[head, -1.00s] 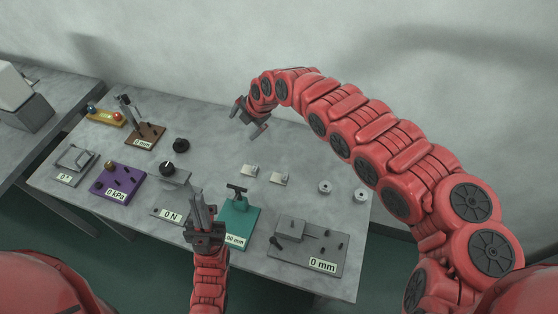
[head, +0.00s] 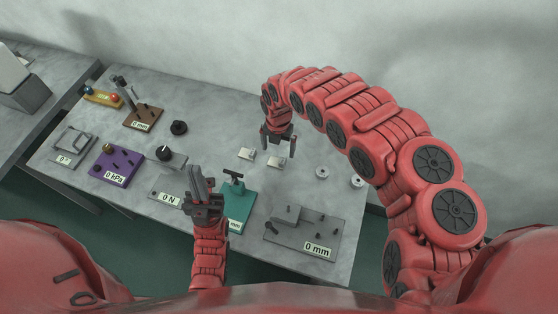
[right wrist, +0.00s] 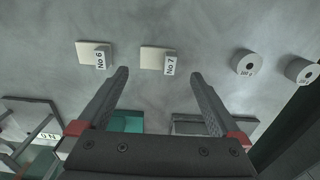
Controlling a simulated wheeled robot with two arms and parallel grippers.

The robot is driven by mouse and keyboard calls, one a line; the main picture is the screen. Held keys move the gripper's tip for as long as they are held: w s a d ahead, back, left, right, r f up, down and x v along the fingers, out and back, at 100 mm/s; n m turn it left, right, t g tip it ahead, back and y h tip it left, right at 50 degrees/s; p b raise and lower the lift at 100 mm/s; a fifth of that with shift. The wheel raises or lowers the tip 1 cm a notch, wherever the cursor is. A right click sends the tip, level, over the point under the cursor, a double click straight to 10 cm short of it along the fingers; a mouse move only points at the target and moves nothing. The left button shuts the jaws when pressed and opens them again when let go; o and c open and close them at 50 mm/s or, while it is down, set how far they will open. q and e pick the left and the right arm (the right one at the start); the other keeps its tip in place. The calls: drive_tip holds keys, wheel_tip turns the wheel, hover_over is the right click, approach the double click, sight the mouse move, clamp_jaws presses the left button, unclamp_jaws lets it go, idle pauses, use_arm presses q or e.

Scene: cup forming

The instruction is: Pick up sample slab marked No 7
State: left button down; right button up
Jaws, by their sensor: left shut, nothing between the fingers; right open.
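The slab marked No 7 (right wrist: 155,58) lies flat on the table in the right wrist view, a pale plate with a small label block at its right end. In the head view it is the right one of two pale slabs (head: 274,162). The slab marked No 6 (right wrist: 92,54) lies to its left. My right gripper (head: 279,150) is open and empty, pointing down above the table near the No 7 slab; its fingers also show in the right wrist view (right wrist: 158,80). My left gripper (head: 198,183) is shut and empty, near the front of the table by the 0 N device.
Two round weights (head: 322,172) stand right of the slabs. A teal press (head: 238,205) and a grey 0 mm fixture (head: 303,230) are nearer the front. A purple 0 kPa device (head: 115,165) and a brown 0 mm stand (head: 143,117) are left. The table's back strip looks clear.

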sight(277, 162)
drive_tip(key=shift+f, duration=0.75)
drive_tip(key=shift+s+a+f+p, duration=0.1)
drive_tip(key=shift+a+f+p, duration=0.1)
drive_tip(key=shift+f+p, duration=0.45)
drive_tip(key=shift+a+f+p, duration=0.2)
drive_tip(key=shift+f+p, duration=0.2)
drive_tip(key=shift+f, duration=0.85)
drive_tip(key=shift+d+f, duration=0.1)
drive_tip(key=shift+f, duration=0.55)
drive_tip(key=c, duration=1.3)
drive_tip(key=shift+o, duration=0.2)
drive_tip(key=shift+r, duration=0.1)
